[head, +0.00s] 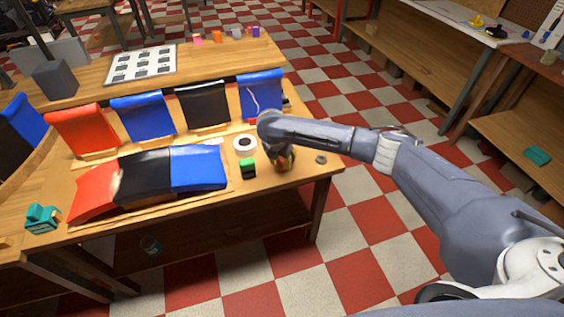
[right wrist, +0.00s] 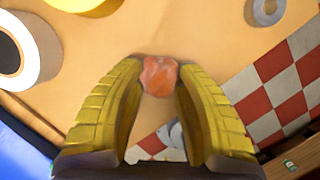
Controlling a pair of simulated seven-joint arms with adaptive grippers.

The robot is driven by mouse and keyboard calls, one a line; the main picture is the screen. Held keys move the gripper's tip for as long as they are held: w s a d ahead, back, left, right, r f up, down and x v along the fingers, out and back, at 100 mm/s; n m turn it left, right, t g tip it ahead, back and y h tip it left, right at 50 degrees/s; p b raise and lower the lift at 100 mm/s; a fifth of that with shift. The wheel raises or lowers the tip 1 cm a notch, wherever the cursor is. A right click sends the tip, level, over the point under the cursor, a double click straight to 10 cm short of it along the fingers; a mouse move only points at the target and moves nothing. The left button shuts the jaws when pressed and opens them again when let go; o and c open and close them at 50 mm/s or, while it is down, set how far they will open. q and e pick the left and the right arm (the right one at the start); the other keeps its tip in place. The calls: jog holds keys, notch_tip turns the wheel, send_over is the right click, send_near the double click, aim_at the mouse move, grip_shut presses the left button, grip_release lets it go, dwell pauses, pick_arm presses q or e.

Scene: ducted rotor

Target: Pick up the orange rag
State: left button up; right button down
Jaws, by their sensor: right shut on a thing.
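The orange rag (right wrist: 158,76) is a small crumpled orange-red lump between my right fingertips in the right wrist view. My right gripper (right wrist: 159,78) has yellow ribbed fingers and is shut on it. In the head view my right gripper (head: 284,165) points down over the right end of the wooden table (head: 262,206). It largely hides the rag there. I cannot tell whether the rag still touches the tabletop. My left gripper is not in view.
A white tape roll (head: 245,144) and a green-and-black block (head: 248,169) stand left of the gripper. A small grey ring (head: 320,159) lies to its right, near the table edge.

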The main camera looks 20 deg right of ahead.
aim_at(282, 159)
notch_tip(282, 159, up, 19)
jog(key=shift+r, duration=0.2)
dwell(0.4)
jog(key=c, duration=1.5)
grip_release()
grip_shut()
jog(key=shift+a, duration=0.1)
